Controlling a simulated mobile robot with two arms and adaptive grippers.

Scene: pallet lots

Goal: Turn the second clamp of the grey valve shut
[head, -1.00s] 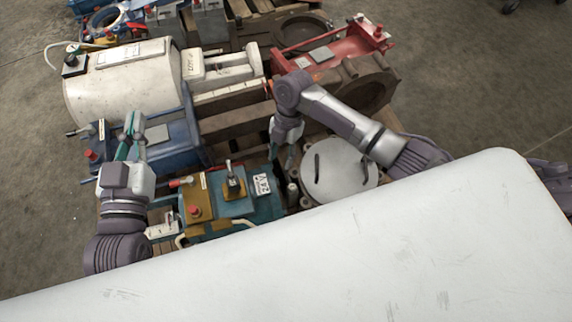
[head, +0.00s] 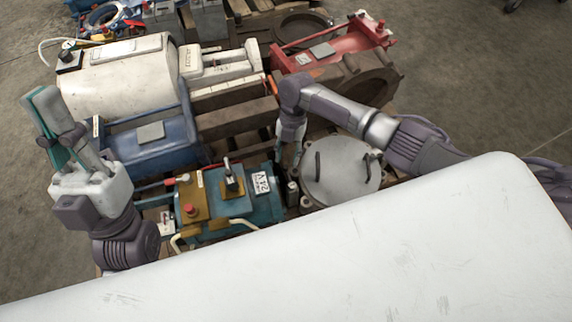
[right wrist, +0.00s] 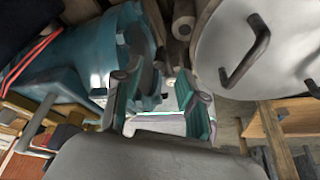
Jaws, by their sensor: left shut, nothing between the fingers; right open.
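A round grey lid (head: 341,172) with two dark bar handles lies at the right of the pallet; I cannot tell if it belongs to the grey valve. The lid shows at upper right in the right wrist view (right wrist: 265,45). No part is clearly identifiable as the second clamp. My right gripper (head: 287,158) points down between the lid and a teal machine (head: 262,207). In the right wrist view its fingers (right wrist: 160,95) are apart, with nothing held. My left gripper (head: 42,98) is shut and empty, raised at the left, its fingers pointing up.
The teal machine has a yellow plate and red button (head: 190,209). Behind stand a blue unit (head: 160,150), a white cylinder (head: 130,80), a rusty flanged body (head: 365,82) and a red unit (head: 350,52). Bare floor (head: 470,90) lies at the right.

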